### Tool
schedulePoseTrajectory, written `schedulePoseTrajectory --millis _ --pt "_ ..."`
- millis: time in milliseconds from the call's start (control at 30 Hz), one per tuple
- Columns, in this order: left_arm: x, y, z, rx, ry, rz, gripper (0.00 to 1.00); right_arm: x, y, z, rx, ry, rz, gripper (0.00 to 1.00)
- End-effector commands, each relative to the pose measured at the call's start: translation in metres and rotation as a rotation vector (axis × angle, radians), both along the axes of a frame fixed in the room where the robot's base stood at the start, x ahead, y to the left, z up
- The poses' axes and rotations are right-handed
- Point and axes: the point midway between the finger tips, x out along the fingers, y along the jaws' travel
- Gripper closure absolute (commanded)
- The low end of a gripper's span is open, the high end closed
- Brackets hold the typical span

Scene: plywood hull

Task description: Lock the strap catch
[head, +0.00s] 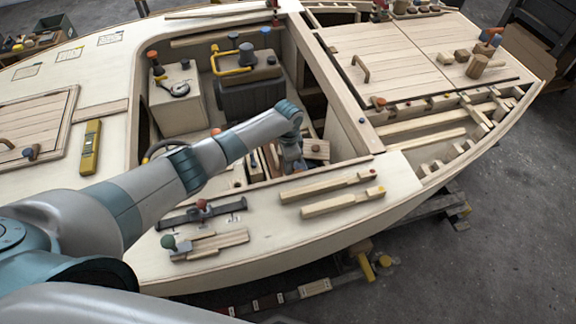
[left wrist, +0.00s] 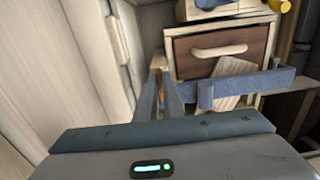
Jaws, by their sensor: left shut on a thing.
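My left gripper (left wrist: 163,98) is low inside the hull opening, with its blue-grey fingers pointing into the space beside a drawer. In the head view my left arm reaches down into the opening and its gripper (head: 292,160) is small and partly hidden. A blue-grey strap-like bar (left wrist: 250,88) crosses in front of the drawer, its left end close to my fingers. The fingers are shut on what looks like the strap catch, mostly hidden between them. I cannot tell from the pictures how the catch is set. My right gripper is not in view.
A drawer (left wrist: 190,63) with a pale handle and dark front stands behind the bar. A pale panel (left wrist: 100,45) rises close on the left. In the head view the cockpit rim surrounds my arm, and two wooden bars (head: 328,186) lie on the deck nearby.

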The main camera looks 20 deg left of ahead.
Motion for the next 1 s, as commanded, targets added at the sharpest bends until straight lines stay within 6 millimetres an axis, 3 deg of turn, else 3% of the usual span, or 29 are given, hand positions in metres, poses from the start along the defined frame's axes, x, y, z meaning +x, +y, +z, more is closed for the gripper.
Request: schedulePoseTrajectory --millis 233,300,333,767,1000 --pt "0.001 0.0 0.001 -0.001 -0.003 0.0 1.0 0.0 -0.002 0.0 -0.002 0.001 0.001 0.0" --pt "0.001 0.0 0.001 -0.001 -0.003 0.001 0.78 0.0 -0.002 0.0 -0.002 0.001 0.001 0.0" --pt "0.001 0.0 0.001 -0.001 -0.003 0.001 0.73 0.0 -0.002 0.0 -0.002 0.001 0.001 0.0" --pt "0.001 0.0 0.004 -0.001 -0.002 0.001 0.73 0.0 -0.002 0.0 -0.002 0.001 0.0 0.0" --pt "0.001 0.0 0.024 -0.001 -0.003 0.0 0.73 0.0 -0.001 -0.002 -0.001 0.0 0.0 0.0"
